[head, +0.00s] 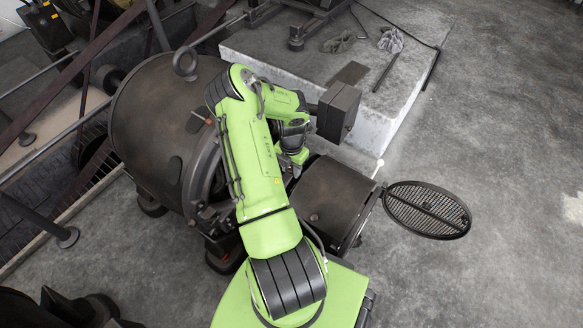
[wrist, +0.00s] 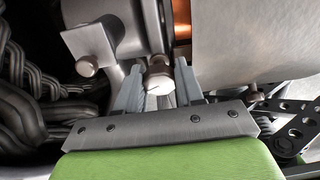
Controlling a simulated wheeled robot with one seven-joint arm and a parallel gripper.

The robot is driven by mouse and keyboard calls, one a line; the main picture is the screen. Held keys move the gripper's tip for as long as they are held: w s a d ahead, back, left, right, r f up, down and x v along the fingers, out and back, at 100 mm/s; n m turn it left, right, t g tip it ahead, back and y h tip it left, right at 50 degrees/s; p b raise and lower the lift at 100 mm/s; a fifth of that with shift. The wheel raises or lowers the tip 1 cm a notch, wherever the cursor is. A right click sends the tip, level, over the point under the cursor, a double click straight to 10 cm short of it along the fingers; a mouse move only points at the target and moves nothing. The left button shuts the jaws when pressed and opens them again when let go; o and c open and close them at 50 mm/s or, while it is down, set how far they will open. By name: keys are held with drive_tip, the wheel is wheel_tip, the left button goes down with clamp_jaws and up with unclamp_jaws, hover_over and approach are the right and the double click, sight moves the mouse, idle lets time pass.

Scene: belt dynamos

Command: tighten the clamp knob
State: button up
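In the wrist view, a round metal knob (wrist: 159,77) with a pale end face sits on a short shaft below a grey metal housing. It looks like the clamp knob. My gripper (wrist: 159,80) has one grey finger on each side of it, with narrow gaps visible between fingers and knob. The fingers do not appear to press on it. A second, similar knob (wrist: 87,66) hangs under a bracket to the left. In the head view, my arm covers the knobs, and the fingertips are hidden against the machine's open end.
A large dark cylindrical machine (head: 150,110) stands left of my arm. A dark box (head: 338,110) is beside my wrist, and a dark curved casing (head: 335,196) with a round grille (head: 427,209) lies right. Thick cables (wrist: 30,95) run close at left. Open floor (head: 500,120) is at right.

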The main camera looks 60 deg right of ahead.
drive_tip(key=c, duration=0.5)
drive_tip(key=m, duration=0.4)
drive_tip(key=shift+m+t, duration=0.4)
drive_tip(key=o, duration=0.7)
drive_tip(key=shift+o, duration=0.2)
drive_tip(key=shift+r, duration=0.1)
wheel_tip(320, 180, up, 16)
drive_tip(key=s+p, duration=0.1)
drive_tip(key=p, duration=0.4)
drive_tip(key=shift+a+f, duration=0.2)
drive_tip(key=shift+f, duration=0.05)
